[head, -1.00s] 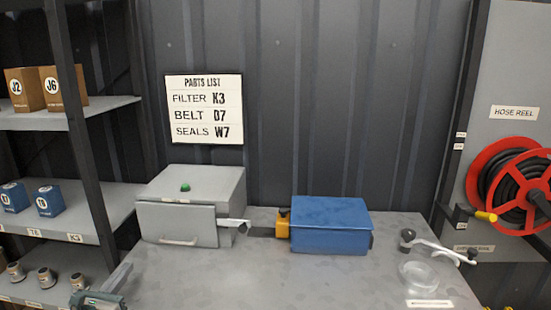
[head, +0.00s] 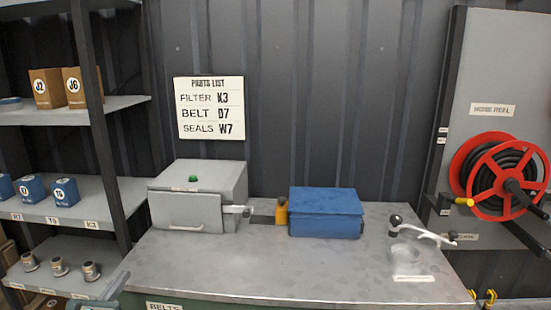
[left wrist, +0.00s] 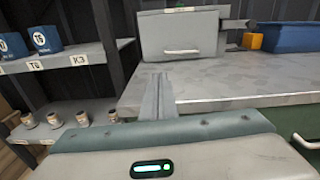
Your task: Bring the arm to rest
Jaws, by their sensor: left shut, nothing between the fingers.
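My left gripper (left wrist: 157,95) shows in the left wrist view with its fingers together and nothing between them. The fingers point towards the left end of the grey bench (left wrist: 205,92). In the head view only a small part of it (head: 95,304) shows at the lower left edge, in front of the bench's left end. My right gripper is in neither view.
On the bench are a grey box (head: 185,212) with a green button, a blue box (head: 326,212), a yellow block (head: 281,211), a white lever (head: 425,235) and a clear dish (head: 404,256). Left shelves (head: 75,212) hold several parts. A red hose reel (head: 480,190) is right.

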